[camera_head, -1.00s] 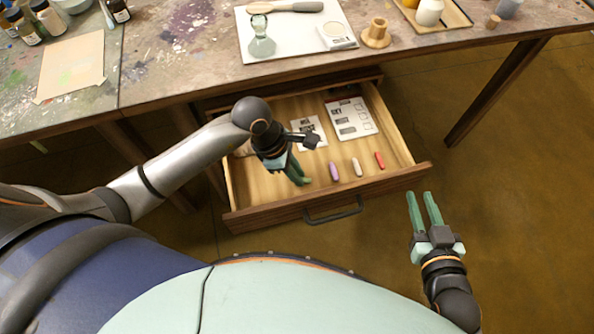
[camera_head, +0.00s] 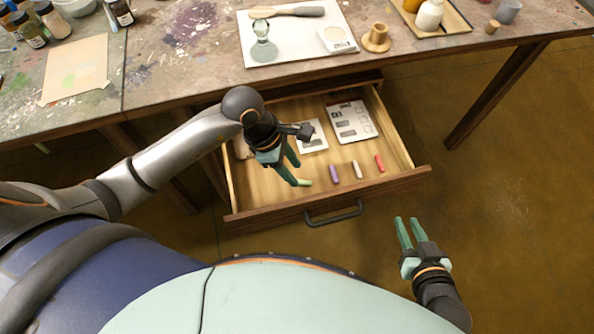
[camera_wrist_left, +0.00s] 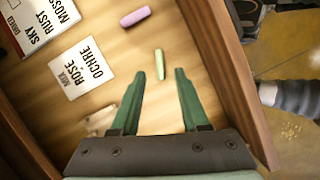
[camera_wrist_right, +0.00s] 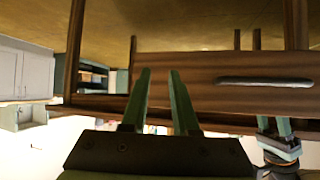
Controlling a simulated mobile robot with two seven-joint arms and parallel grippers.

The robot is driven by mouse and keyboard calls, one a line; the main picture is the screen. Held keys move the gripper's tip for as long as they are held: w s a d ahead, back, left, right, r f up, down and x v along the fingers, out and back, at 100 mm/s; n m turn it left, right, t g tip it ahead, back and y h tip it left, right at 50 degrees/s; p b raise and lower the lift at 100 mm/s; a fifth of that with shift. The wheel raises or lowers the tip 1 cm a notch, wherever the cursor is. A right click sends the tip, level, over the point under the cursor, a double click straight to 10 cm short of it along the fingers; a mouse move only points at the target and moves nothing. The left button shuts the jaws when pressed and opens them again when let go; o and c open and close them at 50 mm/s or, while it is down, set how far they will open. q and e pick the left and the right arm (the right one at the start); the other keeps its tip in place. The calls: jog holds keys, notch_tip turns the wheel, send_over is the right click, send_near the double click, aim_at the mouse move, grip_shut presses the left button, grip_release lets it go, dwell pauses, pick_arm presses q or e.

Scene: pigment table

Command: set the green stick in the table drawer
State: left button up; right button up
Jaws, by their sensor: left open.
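The green stick (camera_wrist_left: 160,64) lies on the floor of the open table drawer (camera_head: 286,211). In the head view the green stick (camera_head: 304,182) shows just beside a left fingertip, in a row with the other sticks. My left gripper (camera_head: 296,174) is inside the drawer, fingers pointing down. In the left wrist view its fingers (camera_wrist_left: 160,75) are apart, with the stick lying between and just beyond the tips, not gripped. My right gripper (camera_head: 405,221) hangs in front of the drawer's right corner, its fingers apart and nothing between them.
A purple stick (camera_head: 334,174), a white stick (camera_head: 357,169) and a red stick (camera_head: 379,162) lie in the drawer. Printed cards (camera_head: 351,121) lie behind them. The tabletop above holds a white tray (camera_head: 290,45), a wooden holder (camera_head: 376,37) and bottles.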

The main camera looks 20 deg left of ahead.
pick_arm(q)
jog(key=p+v, duration=0.1)
jog(key=v, duration=0.7)
jog(key=shift+r, duration=0.3)
pick_arm(e)
jog(key=s+f+g, duration=0.2)
jog(key=shift+s+a+f, duration=0.1)
jog(key=shift+s+a, duration=0.1)
jog(key=shift+s, duration=0.1)
